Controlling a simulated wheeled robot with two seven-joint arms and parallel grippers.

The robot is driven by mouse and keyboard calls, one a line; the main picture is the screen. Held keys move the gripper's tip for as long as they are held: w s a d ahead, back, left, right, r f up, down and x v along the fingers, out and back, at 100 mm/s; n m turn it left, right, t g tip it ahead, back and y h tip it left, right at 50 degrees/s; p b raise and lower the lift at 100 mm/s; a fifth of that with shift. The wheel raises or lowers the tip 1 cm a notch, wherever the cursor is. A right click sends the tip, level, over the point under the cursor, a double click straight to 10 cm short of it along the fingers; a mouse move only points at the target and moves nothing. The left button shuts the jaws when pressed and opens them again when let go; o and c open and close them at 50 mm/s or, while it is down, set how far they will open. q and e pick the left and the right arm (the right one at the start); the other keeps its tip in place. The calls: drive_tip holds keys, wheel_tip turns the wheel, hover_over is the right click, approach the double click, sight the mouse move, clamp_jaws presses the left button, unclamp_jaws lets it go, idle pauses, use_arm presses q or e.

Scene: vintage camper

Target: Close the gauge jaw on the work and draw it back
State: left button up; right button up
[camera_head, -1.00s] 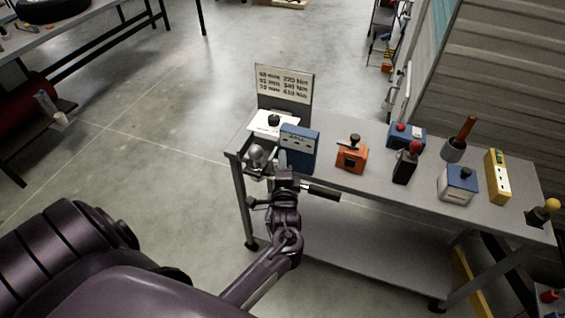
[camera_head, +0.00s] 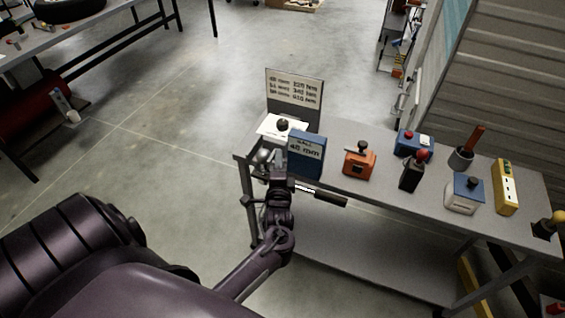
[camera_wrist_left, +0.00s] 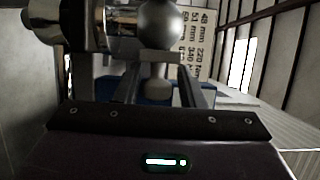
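The blue gauge box (camera_head: 306,156) stands at the left end of the cart; its display shows BALL and what looks like 48 mm. A shiny metal ball (camera_wrist_left: 164,27) fills the top of the left wrist view, beside a chrome cylinder (camera_wrist_left: 115,27). A pale block, seemingly the gauge jaw's grip (camera_wrist_left: 160,57), lies just below the ball. My left gripper (camera_head: 278,158) reaches to the cart's left edge, and its fingers lie on both sides of that block, seemingly shut on it. In the head view my gripper largely hides the ball and jaw. My right gripper is not in view.
A sign with mm values (camera_head: 294,90) stands behind the gauge on the grey cart (camera_head: 335,131). An orange box (camera_head: 359,162), a black red-topped device (camera_head: 412,173) and a blue-white box (camera_head: 464,194) stand to the right. A dark handle (camera_head: 331,200) juts out at the front.

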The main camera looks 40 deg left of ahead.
use_arm(q)
drive_tip(key=shift+o, duration=0.6)
drive_tip(key=shift+s+a+f, duration=0.1)
drive_tip(key=shift+s+a, duration=0.05)
drive_tip(key=shift+a, duration=0.2)
drive_tip(key=shift+f, duration=0.1)
drive_tip(key=shift+s+d, duration=0.2)
drive_tip(key=shift+d, duration=0.05)
drive_tip(key=b+v, duration=0.1)
drive_tip(key=v, duration=0.6)
drive_tip(key=shift+a, duration=0.1)
